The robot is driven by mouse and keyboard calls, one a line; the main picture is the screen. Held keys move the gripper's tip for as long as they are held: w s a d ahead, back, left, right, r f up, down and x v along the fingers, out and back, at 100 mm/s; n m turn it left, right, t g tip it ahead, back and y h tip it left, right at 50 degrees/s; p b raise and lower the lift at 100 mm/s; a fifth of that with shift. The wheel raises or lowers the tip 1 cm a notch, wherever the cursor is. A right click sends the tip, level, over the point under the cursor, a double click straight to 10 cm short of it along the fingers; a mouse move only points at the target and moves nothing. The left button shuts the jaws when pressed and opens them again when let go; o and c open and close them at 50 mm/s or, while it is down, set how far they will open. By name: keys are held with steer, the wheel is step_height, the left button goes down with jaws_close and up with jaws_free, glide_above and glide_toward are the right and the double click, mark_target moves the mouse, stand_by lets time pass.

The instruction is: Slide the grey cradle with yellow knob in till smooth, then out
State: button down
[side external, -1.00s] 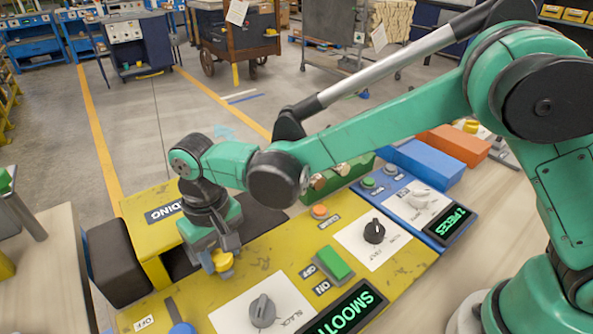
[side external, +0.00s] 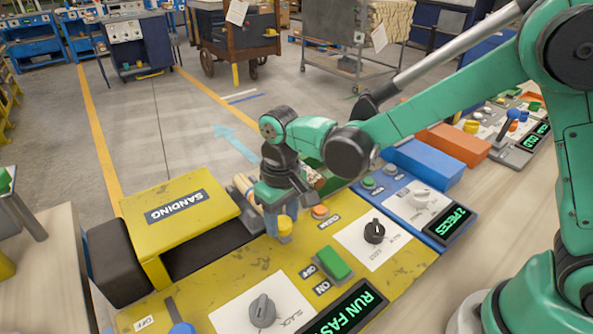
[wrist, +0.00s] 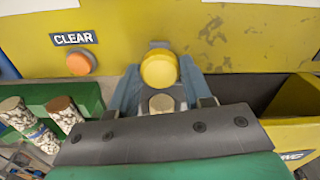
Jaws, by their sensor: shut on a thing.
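My gripper (side external: 280,212) is shut on the grey cradle's handle, just right of the yellow sanding hood (side external: 180,208). The yellow knob (side external: 285,228) shows right in front of the fingers. The cradle is outside the dark hood opening. The green-lit display (side external: 345,312) reads RUN FAST.
The panel holds an orange CLEAR button (side external: 320,212), a green ON/OFF switch (side external: 334,263), a black dial (side external: 374,231) and a grey SLACK dial (side external: 262,310). A green tray (wrist: 80,98) with bark-covered pieces stands close by.

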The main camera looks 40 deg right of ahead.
steer(key=shift+c, duration=1.8)
jaws_free()
steer(key=shift+d, duration=0.2)
steer(key=shift+r, duration=2.85)
steer(key=s+d+r+m+t, duration=0.1)
steer(key=s+d+r+t, duration=0.3)
steer(key=s+d+t, duration=0.3)
steer(key=d, duration=0.4)
steer(key=shift+s+m, duration=0.25)
steer(key=shift+m, duration=0.15)
